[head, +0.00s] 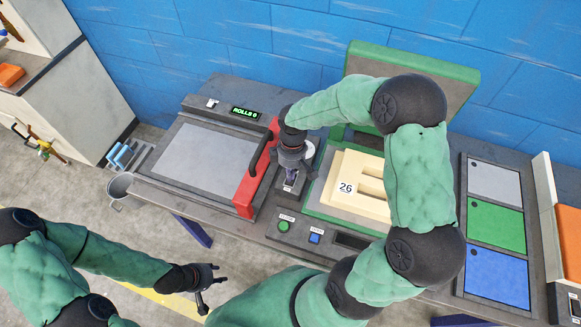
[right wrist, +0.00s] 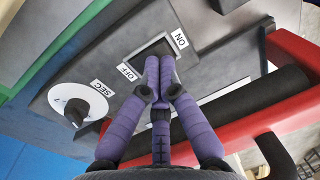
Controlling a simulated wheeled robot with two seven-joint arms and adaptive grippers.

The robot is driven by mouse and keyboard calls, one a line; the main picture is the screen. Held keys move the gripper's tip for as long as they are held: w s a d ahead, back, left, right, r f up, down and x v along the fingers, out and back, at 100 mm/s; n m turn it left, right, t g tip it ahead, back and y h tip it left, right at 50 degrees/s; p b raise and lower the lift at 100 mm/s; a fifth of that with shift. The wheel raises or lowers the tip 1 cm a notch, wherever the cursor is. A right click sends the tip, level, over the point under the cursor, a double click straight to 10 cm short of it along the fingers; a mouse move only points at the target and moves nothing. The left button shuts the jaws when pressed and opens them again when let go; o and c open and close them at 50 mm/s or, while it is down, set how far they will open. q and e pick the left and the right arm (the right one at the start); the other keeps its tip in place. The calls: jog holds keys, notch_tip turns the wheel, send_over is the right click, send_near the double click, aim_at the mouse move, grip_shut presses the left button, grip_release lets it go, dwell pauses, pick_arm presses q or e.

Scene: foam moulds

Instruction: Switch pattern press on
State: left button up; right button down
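The power switch (right wrist: 152,47) is a dark recess in the grey panel, with an ON label (right wrist: 180,40) on one side and an OFF label (right wrist: 127,72) on the other. My right gripper (right wrist: 161,62) has its purple fingertips together at this recess and largely covers it. I cannot tell whether they touch it or which way it is set. In the head view my right gripper (head: 290,184) points down between the red-handled press (head: 205,158) and the green-framed press (head: 412,72). My left gripper (head: 212,287) is open and empty, low over the floor.
A SEC dial (right wrist: 78,106) sits beside the switch. A red bar (head: 255,170) stands close to my right gripper. A green button (head: 284,226) and a blue button (head: 315,238) are on the front edge. A cream block marked 26 (head: 340,165) lies in the green press.

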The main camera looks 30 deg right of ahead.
jog(key=shift+f, duration=0.35)
jog(key=shift+a, duration=0.1)
